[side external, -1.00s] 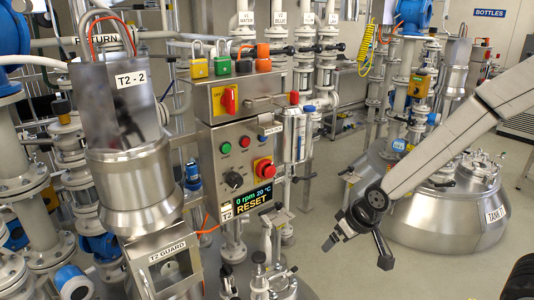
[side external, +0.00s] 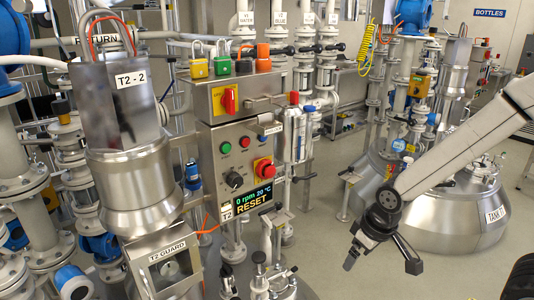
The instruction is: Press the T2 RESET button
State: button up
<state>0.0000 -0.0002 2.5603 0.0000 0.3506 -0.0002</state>
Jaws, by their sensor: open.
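The grey T2 control box (side external: 241,160) stands left of centre. Its front carries a green button (side external: 225,148), a red button (side external: 245,142), a black knob (side external: 235,181) and a red mushroom button on a yellow base (side external: 264,167). Below them, the T2 display (side external: 253,199) reads "0 rpm 20 °C" and "RESET"; I cannot tell which control is the reset button. My gripper (side external: 372,243) is open and empty, in the air well to the right of the box, pointing downward and touching nothing.
A tank labelled TANK 1 (side external: 465,225) stands behind my arm. Padlocks (side external: 222,64) sit on top of the box. Open floor (side external: 325,205) shows between box and gripper.

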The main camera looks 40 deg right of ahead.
dwell(0.4)
grip_shut()
dwell(1.6)
